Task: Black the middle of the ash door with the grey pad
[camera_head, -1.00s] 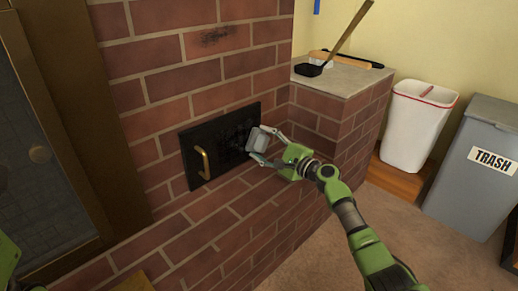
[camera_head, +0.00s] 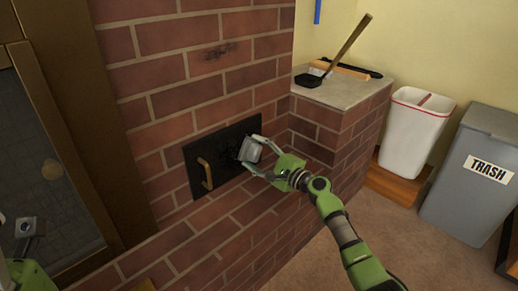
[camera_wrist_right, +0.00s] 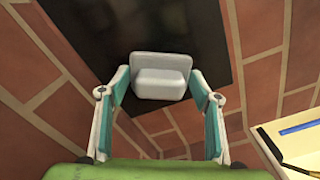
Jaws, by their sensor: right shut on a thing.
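The ash door (camera_head: 222,142) is a black rectangular plate set in the brick wall, with a brass handle (camera_head: 205,172) on its left side. My right gripper (camera_head: 253,155) is shut on the grey pad (camera_head: 250,149), in front of the right half of the door. In the right wrist view the pad (camera_wrist_right: 160,75) sits between the fingertips against the dark door (camera_wrist_right: 110,35). Whether it touches the door is hard to tell. Faint pale marks show beside the pad. My left gripper (camera_head: 28,228) shows partly at the lower left edge, away from the door; its fingers are unclear.
A brick ledge with a stone top (camera_head: 345,92) stands to the right, holding a black shovel (camera_head: 308,80) with a wooden handle. A white bin (camera_head: 412,130) and a grey trash bin (camera_head: 475,165) stand farther right. A dark framed glass panel (camera_head: 40,150) is at left.

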